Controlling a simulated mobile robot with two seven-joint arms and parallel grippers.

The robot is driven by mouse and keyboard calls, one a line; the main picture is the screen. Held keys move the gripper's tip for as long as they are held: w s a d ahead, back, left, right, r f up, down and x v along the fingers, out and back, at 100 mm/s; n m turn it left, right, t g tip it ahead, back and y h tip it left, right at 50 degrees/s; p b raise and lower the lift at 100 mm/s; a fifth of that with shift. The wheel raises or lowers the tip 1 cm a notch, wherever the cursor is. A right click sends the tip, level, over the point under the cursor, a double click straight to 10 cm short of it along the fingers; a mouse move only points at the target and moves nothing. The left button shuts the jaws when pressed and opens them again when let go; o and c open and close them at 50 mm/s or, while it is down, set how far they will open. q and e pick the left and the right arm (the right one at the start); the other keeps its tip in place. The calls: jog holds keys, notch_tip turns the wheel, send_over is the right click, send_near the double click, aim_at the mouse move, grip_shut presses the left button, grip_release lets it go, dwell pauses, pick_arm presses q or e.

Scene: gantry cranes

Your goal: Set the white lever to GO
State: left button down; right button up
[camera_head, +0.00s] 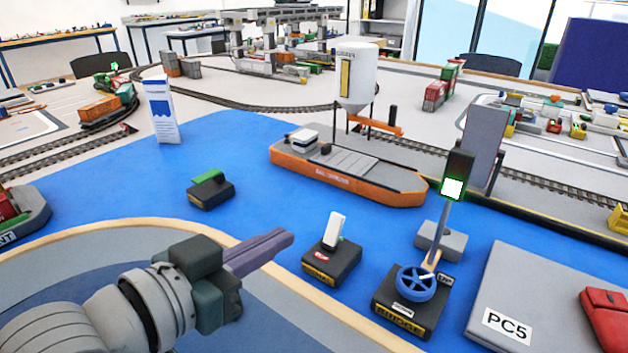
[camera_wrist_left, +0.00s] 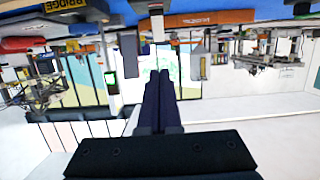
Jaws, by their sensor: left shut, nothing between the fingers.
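The white lever (camera_head: 336,228) stands on a small dark box (camera_head: 330,265), its top leaning slightly right. A red label shows at the lever's foot and a bit of green shows behind it; I cannot read the labels. My left gripper (camera_head: 288,237) is shut and empty, left of the lever and apart from it, with its fingers pointing toward it. In the left wrist view, which is upside down, the shut fingers (camera_wrist_left: 159,78) point at a white upright piece (camera_wrist_left: 157,27) that looks like the lever. My right gripper is not in view.
A blue handwheel (camera_head: 423,283) on a box marked BRIDGE, with a lit signal post (camera_head: 453,188), stands right of the lever. A dark box (camera_head: 211,189) sits at the left. An orange barge (camera_head: 350,180) lies behind. A grey PC5 block (camera_head: 540,300) is at right.

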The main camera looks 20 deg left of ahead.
pick_arm(q)
jog(key=shift+r+v, duration=0.25)
jog(key=shift+v, duration=1.3)
jog(key=s+a+r+n+g+y+p, duration=0.25)
jog(key=s+r+g+y+p, duration=0.25)
jog(key=s+r+g+p, duration=0.95)
jog(key=s+r+t+p, duration=0.2)
jog(key=r+p, duration=1.6)
jog(key=p, duration=0.1)
jog(key=s+r+t+p, duration=0.2)
jog(key=r+p, duration=1.6)
jog(key=p, duration=0.1)
jog(key=shift+s+a+r, duration=0.15)
jog(key=shift+s+a, duration=0.1)
jog(key=shift+a, duration=0.1)
